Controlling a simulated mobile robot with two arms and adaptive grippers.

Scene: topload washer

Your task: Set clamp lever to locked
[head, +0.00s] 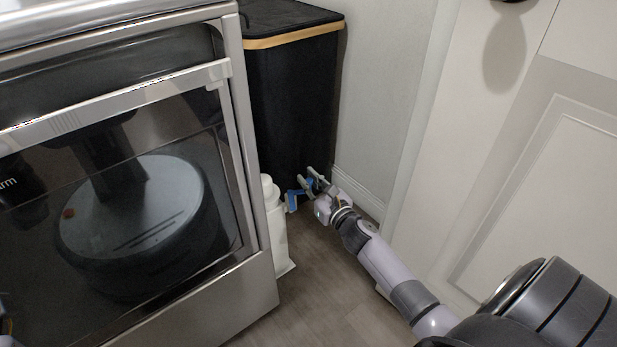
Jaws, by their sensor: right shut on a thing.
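A small blue lever (293,196), which looks like the clamp lever, shows low between the steel appliance and the wall. My right gripper (312,181) reaches in from the lower right and is shut on the blue lever. The fingers hide part of the lever, and its exact angle is too small to tell. My left gripper is not in view.
A steel appliance with a glass door (140,200) fills the left. A white bottle (274,225) stands beside it, close to the lever. A black hamper (290,100) stands behind. A white door (530,180) is at the right. Some floor (310,305) is clear in front.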

